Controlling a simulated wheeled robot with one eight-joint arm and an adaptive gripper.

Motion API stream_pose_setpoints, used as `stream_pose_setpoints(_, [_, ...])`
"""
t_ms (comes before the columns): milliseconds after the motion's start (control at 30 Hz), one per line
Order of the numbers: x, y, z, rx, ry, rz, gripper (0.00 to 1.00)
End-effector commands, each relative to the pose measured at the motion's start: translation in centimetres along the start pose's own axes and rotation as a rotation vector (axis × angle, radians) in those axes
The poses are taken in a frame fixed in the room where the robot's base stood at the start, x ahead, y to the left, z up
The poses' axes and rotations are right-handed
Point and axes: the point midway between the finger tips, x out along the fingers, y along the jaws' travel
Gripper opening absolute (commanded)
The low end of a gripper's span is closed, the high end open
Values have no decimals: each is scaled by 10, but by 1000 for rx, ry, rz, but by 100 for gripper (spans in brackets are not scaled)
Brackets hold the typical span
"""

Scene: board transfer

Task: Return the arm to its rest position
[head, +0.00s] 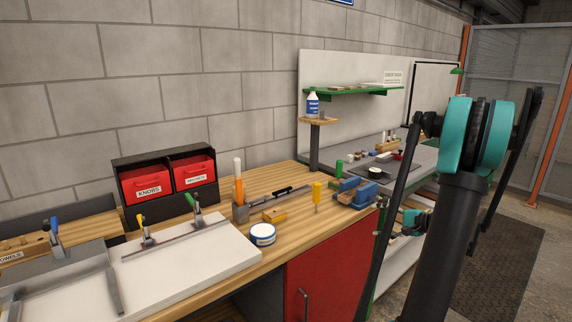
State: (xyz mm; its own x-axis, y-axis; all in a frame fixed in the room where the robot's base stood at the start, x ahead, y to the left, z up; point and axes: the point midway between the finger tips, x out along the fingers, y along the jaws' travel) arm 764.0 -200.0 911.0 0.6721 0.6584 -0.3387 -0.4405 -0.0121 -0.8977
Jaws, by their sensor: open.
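My arm stands large at the right of the head view: a thick dark tube rises from the bottom edge to a big teal joint (459,135), with thinner dark links on either side. A smaller teal and black part (414,220) shows lower, beyond the left thin link, by the bench's right end. I cannot make out gripper fingers anywhere, so what my gripper is near is hidden. The arm hides part of the floor and the far bench.
A wooden bench (275,183) above a red cabinet (325,265) holds a white board (190,262) with toggle clamps, red bins (147,188), a round tin (262,234) and a blue vise (354,193). A grey far bench (425,165) stands behind. Dark floor matting (515,255) lies right.

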Motion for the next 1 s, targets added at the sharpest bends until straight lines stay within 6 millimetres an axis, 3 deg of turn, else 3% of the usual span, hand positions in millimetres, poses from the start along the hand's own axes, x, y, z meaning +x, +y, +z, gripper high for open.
stream_pose_setpoints(33, [12, 4, 25, -38, -5, 64, 72])
stream_pose_setpoints(200, [34, 31, 92, -187, -1, 274, 72])
stream_pose_setpoints(367, [36, 64, 148, -353, -4, 459, 72])
stream_pose_setpoints(500, [26, 96, 190, -517, -8, 614, 72])
stream_pose_setpoints(733, [-8, 148, 240, -822, -19, 841, 72])
stream_pose_setpoints(1000, [-45, 186, 260, -1102, -22, 1008, 72])
